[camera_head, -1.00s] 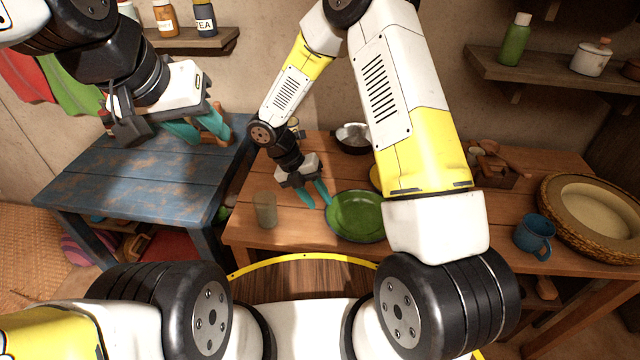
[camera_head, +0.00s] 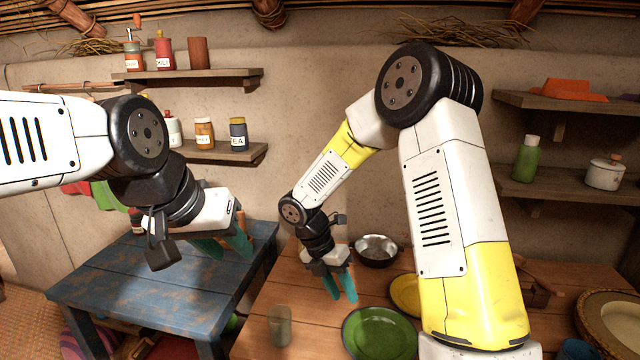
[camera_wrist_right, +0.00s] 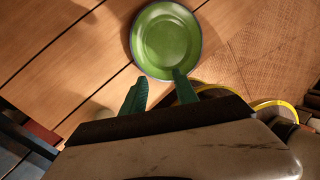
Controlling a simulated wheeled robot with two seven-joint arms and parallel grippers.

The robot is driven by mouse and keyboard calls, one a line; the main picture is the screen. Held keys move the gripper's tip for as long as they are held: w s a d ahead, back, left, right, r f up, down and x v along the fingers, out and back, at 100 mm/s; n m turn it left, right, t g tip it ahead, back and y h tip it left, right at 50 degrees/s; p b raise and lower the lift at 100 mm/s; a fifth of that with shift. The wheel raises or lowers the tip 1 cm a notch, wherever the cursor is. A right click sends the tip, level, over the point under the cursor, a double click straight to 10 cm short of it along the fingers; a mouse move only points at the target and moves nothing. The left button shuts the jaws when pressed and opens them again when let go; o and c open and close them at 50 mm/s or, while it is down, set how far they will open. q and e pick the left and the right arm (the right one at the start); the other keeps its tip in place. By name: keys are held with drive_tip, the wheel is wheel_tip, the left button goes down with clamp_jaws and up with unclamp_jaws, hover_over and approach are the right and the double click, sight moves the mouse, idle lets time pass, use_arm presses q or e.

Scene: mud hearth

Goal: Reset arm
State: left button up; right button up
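My left gripper (camera_head: 224,247) is over the back right part of the blue table, with its teal fingers apart and nothing seen between them. My right gripper (camera_head: 341,288) is above the wooden table, behind and left of the green plate (camera_head: 380,335). In the right wrist view its two fingers (camera_wrist_right: 161,88) are spread and empty, pointing toward the green plate (camera_wrist_right: 166,40). The plate lies flat on the table, apart from the fingers as far as I can tell.
A glass (camera_head: 280,326) stands on the wooden table (camera_head: 310,310) left of the plate. A metal bowl (camera_head: 377,250) and a yellow plate (camera_head: 406,294) are behind it. The blue table (camera_head: 150,285) looks mostly bare. Wall shelves hold jars (camera_head: 204,133) and a green bottle (camera_head: 526,158).

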drive_tip(key=s+d+r+m+t+y, duration=0.3)
drive_tip(key=s+r+m, duration=0.5)
drive_tip(key=r+m, duration=0.4)
drive_tip(key=s+d+r+m+t+y, duration=0.3)
drive_tip(key=s+r+m, duration=0.5)
drive_tip(key=r+m, duration=0.4)
drive_tip(key=d+m+t, duration=0.1)
drive_tip(key=d+m, duration=0.1)
drive_tip(key=m, duration=0.2)
drive_tip(key=shift+s+d+m+y, duration=0.15)
drive_tip(key=shift+d+m+y, duration=0.15)
drive_tip(key=shift+d+y, duration=0.1)
